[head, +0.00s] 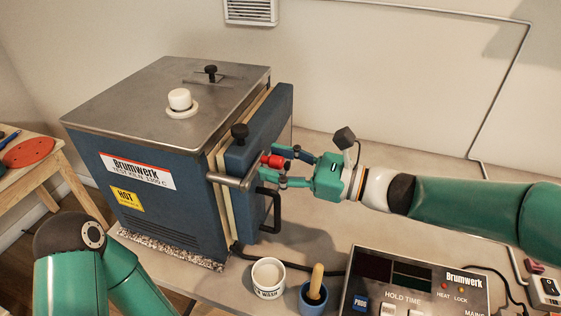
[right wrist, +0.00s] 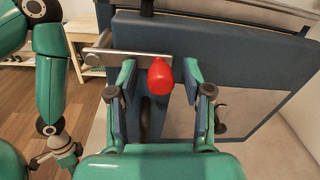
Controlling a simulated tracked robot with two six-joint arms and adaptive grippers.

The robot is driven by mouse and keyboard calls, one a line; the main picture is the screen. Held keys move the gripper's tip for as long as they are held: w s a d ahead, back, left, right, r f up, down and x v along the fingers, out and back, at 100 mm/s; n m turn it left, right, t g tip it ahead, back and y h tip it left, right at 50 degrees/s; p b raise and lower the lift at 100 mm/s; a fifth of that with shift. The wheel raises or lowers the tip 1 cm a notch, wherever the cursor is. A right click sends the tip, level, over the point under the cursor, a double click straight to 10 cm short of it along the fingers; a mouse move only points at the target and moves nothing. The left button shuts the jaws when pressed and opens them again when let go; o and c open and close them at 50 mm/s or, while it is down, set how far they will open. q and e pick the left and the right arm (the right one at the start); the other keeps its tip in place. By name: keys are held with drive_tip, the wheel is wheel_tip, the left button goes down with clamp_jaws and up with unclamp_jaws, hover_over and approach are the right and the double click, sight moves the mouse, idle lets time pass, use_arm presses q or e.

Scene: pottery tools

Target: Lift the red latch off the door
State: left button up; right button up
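The red latch knob (head: 273,161) sits at the end of a silver latch bar (head: 228,180) across the edge of the blue kiln door (head: 262,135). My right gripper (head: 284,166) reaches in from the right with its fingers on either side of the knob. In the right wrist view the red knob (right wrist: 160,76) lies between the open fingers (right wrist: 164,98), with gaps visible on both sides. My left arm is folded at lower left in the head view, its gripper out of that frame. In the right wrist view what appears to be my left gripper's body (right wrist: 65,148) shows; its fingers cannot be made out.
The kiln (head: 165,160) has a black knob (head: 239,131) on its door and a black handle (head: 270,207) below the latch. A white cup (head: 268,279), a blue pot (head: 313,298) and a control box (head: 415,285) stand in front. A wooden side table (head: 40,160) is at left.

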clamp_jaws()
drive_tip(key=shift+d, duration=0.1)
drive_tip(key=shift+r+n+b, duration=0.25)
drive_tip(key=shift+n+b, duration=0.45)
drive_tip(key=shift+b, duration=0.35)
drive_tip(key=r+n+b, duration=0.1)
drive_tip(key=n+b, duration=0.1)
drive_tip(key=s+r+n+b, duration=0.1)
drive_tip(key=n+b, duration=0.1)
drive_tip(key=b, duration=0.1)
drive_tip(key=r+n+b, duration=0.1)
drive_tip(key=n+b, duration=0.1)
drive_tip(key=b, duration=0.1)
drive_tip(key=shift+s+a+r+n, duration=0.2)
drive_tip(key=shift+s+a+n, duration=0.1)
drive_tip(key=shift+n, duration=0.1)
drive_tip(key=s+a+r+n+g+b, duration=0.1)
drive_tip(key=s+n+b, duration=0.4)
drive_tip(key=n+b, duration=0.6)
drive_tip(key=shift+s+a+r+n+y+b, duration=0.3)
drive_tip(key=shift+a+r+y+b, duration=0.15)
drive_tip(key=shift+r, duration=0.35)
drive_tip(key=shift+a, duration=0.1)
